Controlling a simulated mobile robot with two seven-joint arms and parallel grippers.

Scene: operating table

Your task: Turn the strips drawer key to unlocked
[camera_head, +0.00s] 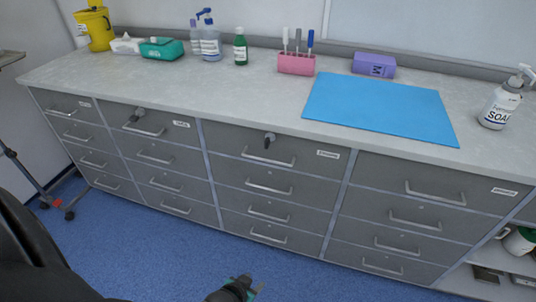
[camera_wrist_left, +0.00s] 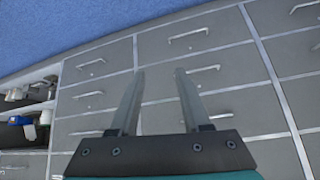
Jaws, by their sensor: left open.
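A key (camera_head: 269,139) sits in the lock of a top drawer (camera_head: 240,145) in the third column from the left. A second key (camera_head: 137,115) sits in the top drawer of the second column. Both look dark and small, and I cannot tell how far either is turned. The drawer labels are too small to read, so I cannot tell which is the strips drawer. My left gripper (camera_head: 246,288) is at the bottom edge, low in front of the cabinet and well apart from the keys. In the left wrist view the left gripper (camera_wrist_left: 158,72) is open and empty, facing drawer fronts.
The worktop (camera_head: 240,95) carries a blue mat (camera_head: 380,108), a pink pen holder (camera_head: 296,65), a purple box (camera_head: 374,65), a soap bottle (camera_head: 498,107) and other bottles. Drawer handles stick out. A stand (camera_head: 30,180) is at the far left. The blue floor (camera_head: 150,240) before the cabinet is clear.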

